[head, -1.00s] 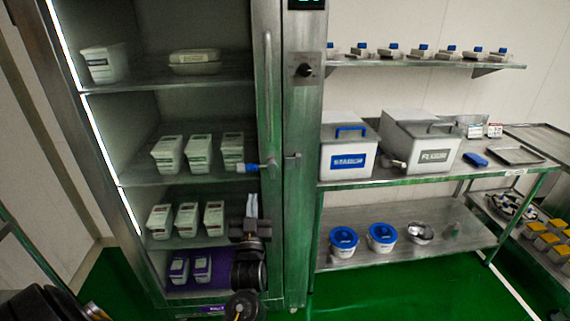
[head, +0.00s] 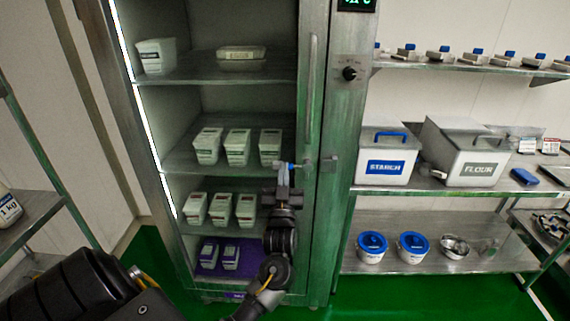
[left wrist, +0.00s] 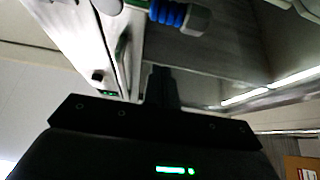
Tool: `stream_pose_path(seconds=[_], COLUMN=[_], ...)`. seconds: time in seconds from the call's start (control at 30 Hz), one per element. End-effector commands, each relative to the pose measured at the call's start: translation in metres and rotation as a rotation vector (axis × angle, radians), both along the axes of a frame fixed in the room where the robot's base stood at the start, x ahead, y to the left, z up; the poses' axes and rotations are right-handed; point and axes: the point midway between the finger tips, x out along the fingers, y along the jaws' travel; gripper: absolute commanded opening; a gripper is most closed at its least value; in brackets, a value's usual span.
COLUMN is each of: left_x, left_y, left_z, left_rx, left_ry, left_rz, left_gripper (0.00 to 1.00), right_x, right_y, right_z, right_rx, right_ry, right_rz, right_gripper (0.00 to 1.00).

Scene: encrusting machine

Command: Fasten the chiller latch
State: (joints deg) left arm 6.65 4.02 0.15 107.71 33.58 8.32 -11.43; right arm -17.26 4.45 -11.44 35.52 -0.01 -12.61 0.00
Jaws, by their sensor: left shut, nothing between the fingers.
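The chiller (head: 345,120) is a tall steel cabinet, its door looking closed against the frame, with a long vertical handle (head: 311,90) at the door's right side. The latch (head: 307,166) sits below that handle. Its blue grip (head: 284,165) points left, away from the catch (head: 329,164) on the frame. In the left wrist view the blue ribbed grip (left wrist: 168,13) with a grey end shows at the top. My left gripper (head: 283,188) is shut and empty, just below the blue grip. Contact between them cannot be told. My right gripper is out of view.
White tubs (head: 237,147) stand on the chiller shelves. To the right, a steel table (head: 400,188) holds starch (head: 387,155) and flour (head: 474,158) bins, with blue-lidded pails (head: 372,246) below. A rack (head: 30,222) stands at far left. Green floor shows between.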

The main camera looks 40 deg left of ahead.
Motion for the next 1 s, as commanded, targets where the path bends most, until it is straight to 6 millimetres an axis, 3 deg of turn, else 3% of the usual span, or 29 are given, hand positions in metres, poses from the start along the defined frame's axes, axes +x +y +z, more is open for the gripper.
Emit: stream_pose_path(seconds=[0.03, 0.2, 0.3, 0.5, 1.0], left_x=[0.008, 0.031, 0.033, 0.036, 0.036], left_y=[0.006, 0.024, 0.025, 0.028, 0.028], left_z=[0.012, 0.028, 0.007, -0.012, -0.018], left_rx=[0.003, 0.001, -0.002, 0.0, -0.003], left_ry=[-0.001, 0.0, 0.007, 0.003, -0.001], left_rz=[0.001, 0.001, 0.0, 0.001, 0.001], left_gripper=[0.0, 0.0, 0.0, 0.0, 0.0], right_x=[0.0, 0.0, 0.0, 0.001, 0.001], right_y=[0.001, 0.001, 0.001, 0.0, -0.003], right_z=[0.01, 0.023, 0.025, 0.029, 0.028], right_rx=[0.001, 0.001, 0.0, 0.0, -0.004], right_ry=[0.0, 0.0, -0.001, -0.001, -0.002], right_rz=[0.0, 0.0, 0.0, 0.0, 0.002], right_gripper=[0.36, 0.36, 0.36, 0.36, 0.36])
